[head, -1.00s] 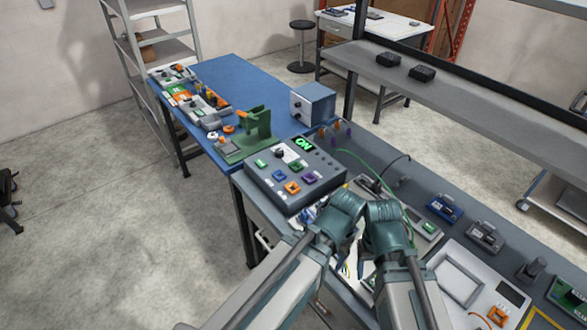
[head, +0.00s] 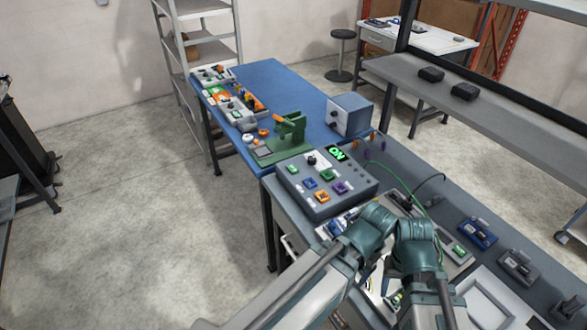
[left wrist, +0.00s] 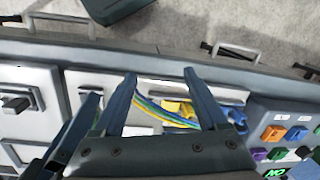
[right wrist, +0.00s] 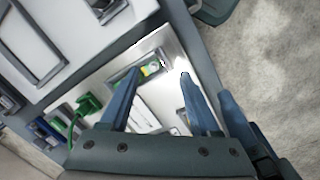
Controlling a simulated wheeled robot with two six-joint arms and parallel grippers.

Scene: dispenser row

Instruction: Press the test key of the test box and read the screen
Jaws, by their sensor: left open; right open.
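The test box (head: 352,197) is a grey box at the corner of the grey bench. It has green, blue, orange and purple keys, a knob and a small screen (head: 337,153) with green letters that read "ON". I cannot tell which key is the test key. In the left wrist view the test box (left wrist: 305,117) shows at the right edge, beside my left gripper (left wrist: 160,80). My left gripper is open and empty, over a tray with coloured wires. My right gripper (right wrist: 160,76) is open and empty over a bright panel. Neither touches the test box.
A green fixture (head: 291,126) and a blue-grey box (head: 351,115) stand just behind the test box. A blue-topped table (head: 270,85) with several devices adjoins the bench. Small modules (head: 477,233) and a green cable lie right of the box. Open floor (head: 130,200) is on the left.

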